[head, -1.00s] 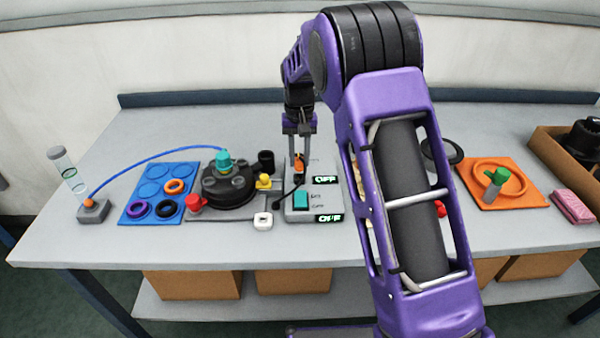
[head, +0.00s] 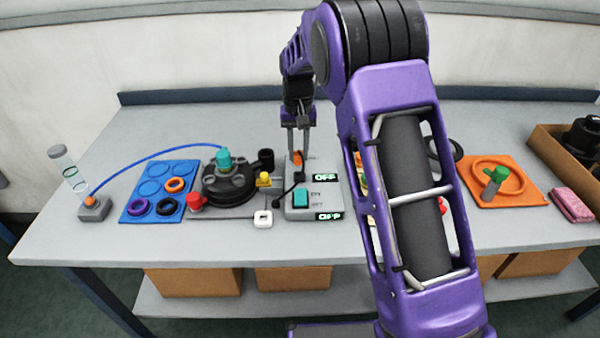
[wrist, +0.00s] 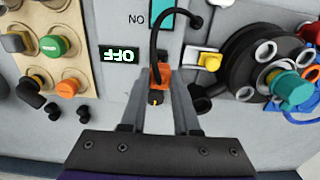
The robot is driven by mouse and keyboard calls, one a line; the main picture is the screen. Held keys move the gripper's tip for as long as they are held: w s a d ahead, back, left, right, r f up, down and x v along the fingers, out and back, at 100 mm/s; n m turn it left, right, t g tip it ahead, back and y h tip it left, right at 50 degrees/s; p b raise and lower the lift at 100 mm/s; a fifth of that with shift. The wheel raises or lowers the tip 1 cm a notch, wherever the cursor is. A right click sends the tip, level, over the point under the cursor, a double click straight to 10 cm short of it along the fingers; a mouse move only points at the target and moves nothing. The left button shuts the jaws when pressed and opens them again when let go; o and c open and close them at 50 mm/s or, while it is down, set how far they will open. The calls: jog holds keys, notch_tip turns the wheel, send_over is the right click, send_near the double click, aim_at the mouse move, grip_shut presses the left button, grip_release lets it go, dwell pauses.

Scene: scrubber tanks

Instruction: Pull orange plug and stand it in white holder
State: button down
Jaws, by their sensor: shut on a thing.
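The orange plug (head: 297,159) is between the fingers of my gripper (head: 299,148), over the back of the grey switch box. In the wrist view my gripper (wrist: 160,84) is shut on the orange plug (wrist: 163,74), with a finger on each side. A black cable (wrist: 154,38) runs from the plug. I cannot tell whether the plug is clear of its socket. The white holder (head: 263,218), a small square block with a dark opening, stands empty at the front left of the box.
The grey box has a teal switch (head: 300,198) and displays reading OFF (head: 325,178). To its left are a yellow part (head: 263,180), a red knob (head: 195,201) and a dark round tank lid (head: 228,187) with a teal fitting. Clear table lies in front.

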jog(key=s+a+b, duration=0.1)
jog(key=s+a, duration=0.8)
jog(key=s, duration=0.2)
jog(key=shift+s+b, duration=0.2)
jog(key=shift+b, duration=0.2)
jog(key=shift+a, duration=0.1)
jog(key=shift+f, duration=0.15)
jog(key=shift+f+b, duration=1.85)
jog(key=shift+f, duration=1.35)
jog(key=shift+f, duration=0.1)
jog(key=shift+f+b, duration=0.5)
jog(key=shift+f, duration=0.45)
jog(key=shift+c, duration=0.4)
grip_release()
